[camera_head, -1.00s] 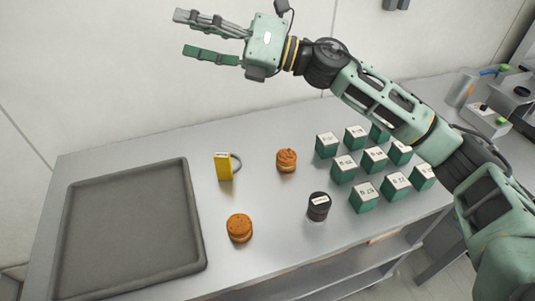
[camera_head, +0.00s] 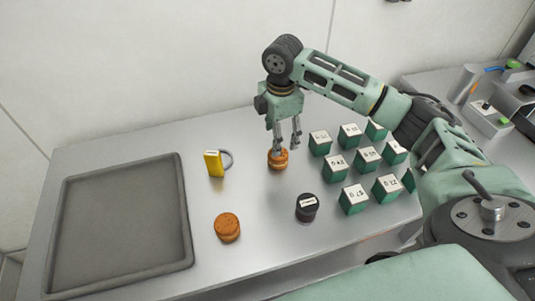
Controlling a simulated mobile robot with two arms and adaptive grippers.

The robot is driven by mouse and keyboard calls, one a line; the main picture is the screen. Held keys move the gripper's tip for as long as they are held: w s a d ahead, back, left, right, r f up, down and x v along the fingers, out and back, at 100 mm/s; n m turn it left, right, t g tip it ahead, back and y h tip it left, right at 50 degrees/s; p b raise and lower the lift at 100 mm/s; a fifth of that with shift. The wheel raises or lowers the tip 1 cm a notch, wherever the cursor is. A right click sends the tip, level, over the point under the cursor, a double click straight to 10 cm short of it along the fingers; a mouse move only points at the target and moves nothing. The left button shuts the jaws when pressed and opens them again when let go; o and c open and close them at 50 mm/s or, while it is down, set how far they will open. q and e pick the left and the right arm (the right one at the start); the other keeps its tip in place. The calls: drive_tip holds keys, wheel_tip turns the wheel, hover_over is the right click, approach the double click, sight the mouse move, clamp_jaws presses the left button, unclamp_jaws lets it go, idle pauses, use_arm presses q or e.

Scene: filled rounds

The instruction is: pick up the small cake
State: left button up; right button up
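Two round orange-brown cakes stand on the grey table. One cake (camera_head: 278,160) is toward the back, and the other cake (camera_head: 228,228) is nearer the front and looks plain-topped. My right gripper (camera_head: 287,149) points down at the back cake with its fingers apart. One finger overlaps the top of that cake in the picture, and the other is at its right. I cannot tell whether either finger touches it. My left gripper is not in view.
A grey tray (camera_head: 185,215) takes up the table's left side. A yellow padlock-like item (camera_head: 214,164) stands left of the back cake. A black labelled cylinder (camera_head: 307,209) is in front, and several green labelled blocks (camera_head: 336,167) stand close on the right.

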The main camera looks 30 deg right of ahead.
sight(278, 158)
drive_tip(key=shift+s+f+g, duration=0.2)
drive_tip(key=shift+s+g, duration=0.1)
drive_tip(key=shift+s, duration=0.2)
drive_tip(key=shift+s+f, duration=0.1)
drive_tip(key=shift+f, duration=0.25)
drive_tip(key=f, duration=0.2)
drive_tip(key=f+p, duration=0.1)
drive_tip(key=f, duration=0.1)
drive_tip(key=f+p, duration=0.1)
drive_tip(key=f, duration=0.1)
drive_tip(key=shift+w+f, duration=0.3)
drive_tip(key=shift+f, duration=0.1)
drive_tip(key=shift+c, duration=0.5)
drive_tip(key=c, duration=0.7)
